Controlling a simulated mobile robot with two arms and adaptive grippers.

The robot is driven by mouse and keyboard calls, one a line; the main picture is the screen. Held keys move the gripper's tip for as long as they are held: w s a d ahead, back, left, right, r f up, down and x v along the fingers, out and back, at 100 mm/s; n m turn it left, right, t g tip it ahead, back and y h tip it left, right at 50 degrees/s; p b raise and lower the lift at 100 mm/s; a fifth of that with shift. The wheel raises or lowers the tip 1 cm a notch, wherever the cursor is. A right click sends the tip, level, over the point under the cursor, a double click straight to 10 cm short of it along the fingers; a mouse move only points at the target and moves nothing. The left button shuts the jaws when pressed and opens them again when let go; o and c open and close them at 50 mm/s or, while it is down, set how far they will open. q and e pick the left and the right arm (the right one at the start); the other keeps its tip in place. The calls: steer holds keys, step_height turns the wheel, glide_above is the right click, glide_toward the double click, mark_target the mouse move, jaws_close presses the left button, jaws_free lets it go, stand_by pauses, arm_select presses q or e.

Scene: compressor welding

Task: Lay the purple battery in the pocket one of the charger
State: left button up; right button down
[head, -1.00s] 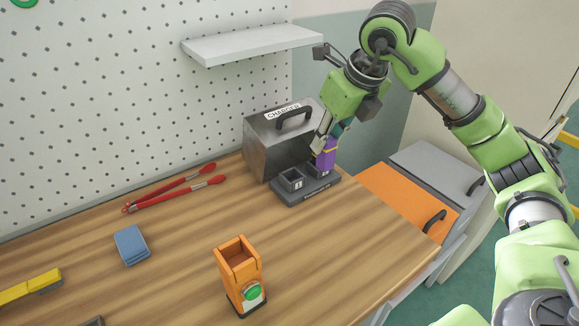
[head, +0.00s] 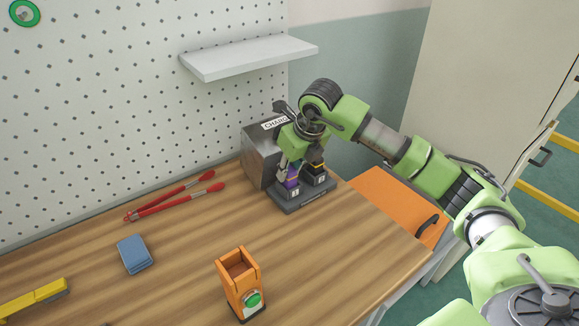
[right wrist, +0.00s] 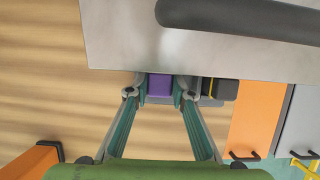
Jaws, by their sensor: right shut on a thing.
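The purple battery (head: 291,182) is upright in my right gripper (head: 291,171), low at the left pocket of the dark charger base (head: 306,201). Its lower end appears to be at or inside that pocket; how far down it sits is hard to tell. In the right wrist view, the purple battery (right wrist: 159,86) lies between the two fingertips of my right gripper (right wrist: 160,92), which is shut on it. A black battery with a yellow stripe (head: 315,166) stands at the right pocket. The pocket numbers are too small to read surely. My left gripper is not in view.
The grey metal charger box (head: 258,158) stands close behind the pockets, under a wall shelf (head: 250,58). An orange holder with a green button (head: 240,285), red tongs (head: 175,196), blue cloths (head: 134,254) and a yellow tool (head: 35,299) lie around. The middle of the table is clear.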

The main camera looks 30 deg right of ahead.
steer(key=shift+f, duration=0.1)
steer(key=c, duration=1.8)
jaws_free()
steer(key=shift+r, duration=0.4)
steer(key=b+v, duration=0.2)
steer(key=v, duration=0.9)
steer(key=shift+s+r, duration=0.15)
steer(key=shift+r, duration=0.1)
